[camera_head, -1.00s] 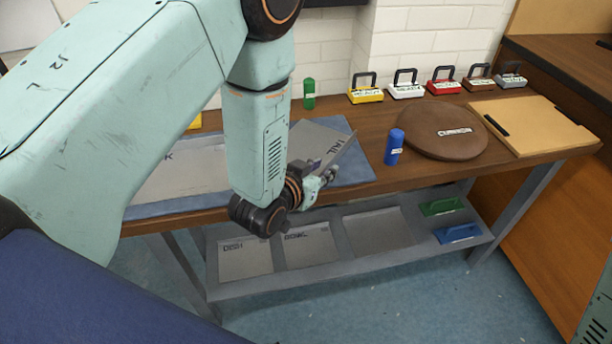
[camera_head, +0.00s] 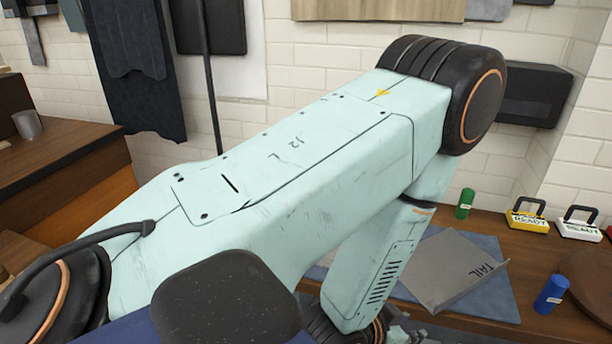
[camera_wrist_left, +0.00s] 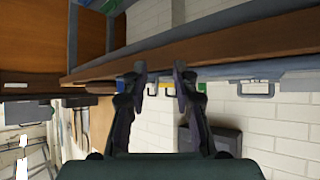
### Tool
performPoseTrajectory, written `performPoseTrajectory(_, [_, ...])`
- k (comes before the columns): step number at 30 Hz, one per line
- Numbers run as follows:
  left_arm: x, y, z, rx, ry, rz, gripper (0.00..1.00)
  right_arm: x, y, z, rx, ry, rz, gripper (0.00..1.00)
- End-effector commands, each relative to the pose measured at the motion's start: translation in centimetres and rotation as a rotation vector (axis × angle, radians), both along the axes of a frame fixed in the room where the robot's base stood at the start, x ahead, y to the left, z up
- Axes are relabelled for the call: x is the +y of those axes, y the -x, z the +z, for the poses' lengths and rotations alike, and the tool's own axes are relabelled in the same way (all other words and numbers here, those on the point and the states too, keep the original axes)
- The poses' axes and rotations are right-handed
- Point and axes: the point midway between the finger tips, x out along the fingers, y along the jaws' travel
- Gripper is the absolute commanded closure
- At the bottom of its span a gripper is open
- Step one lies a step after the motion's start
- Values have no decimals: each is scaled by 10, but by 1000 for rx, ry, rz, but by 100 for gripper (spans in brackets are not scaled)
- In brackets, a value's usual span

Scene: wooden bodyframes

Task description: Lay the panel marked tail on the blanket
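The grey panel marked TAIL (camera_head: 455,268) lies on the blue blanket (camera_head: 497,297) on the workbench in the head view. My left arm hides part of the blanket. My left gripper shows in the wrist view (camera_wrist_left: 160,74) with its two fingers apart and nothing between them. In the head view it is mostly cut off at the bottom edge, in front of the bench. My right gripper is not in view.
A green cylinder (camera_head: 465,204) stands behind the panel, and a blue cylinder (camera_head: 551,294) stands right of the blanket. A brown round thing (camera_head: 592,285) lies further right. A yellow block with a handle (camera_head: 527,220) and a white one (camera_head: 580,224) stand by the wall.

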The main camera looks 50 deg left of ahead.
Motion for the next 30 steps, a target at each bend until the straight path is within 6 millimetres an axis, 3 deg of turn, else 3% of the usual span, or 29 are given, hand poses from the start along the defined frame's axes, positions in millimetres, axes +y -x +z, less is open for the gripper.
performPoseTrajectory(1, [7, 29, -29, 134, -9, 25, 72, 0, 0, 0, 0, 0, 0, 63])
performPoseTrajectory(3, [15, 71, -63, 320, -20, 56, 72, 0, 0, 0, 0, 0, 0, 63])
performPoseTrajectory(6, [24, 133, -96, 562, -33, 98, 72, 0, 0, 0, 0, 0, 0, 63])
performPoseTrajectory(9, [29, 184, -113, 751, -38, 128, 72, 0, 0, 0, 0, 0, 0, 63])
performPoseTrajectory(12, [31, 217, -119, 868, -41, 147, 72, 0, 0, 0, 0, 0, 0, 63])
performPoseTrajectory(16, [32, 232, -121, 921, -42, 155, 72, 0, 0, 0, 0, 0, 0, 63])
performPoseTrajectory(30, [32, 231, -131, 919, -43, 154, 72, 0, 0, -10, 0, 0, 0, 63])
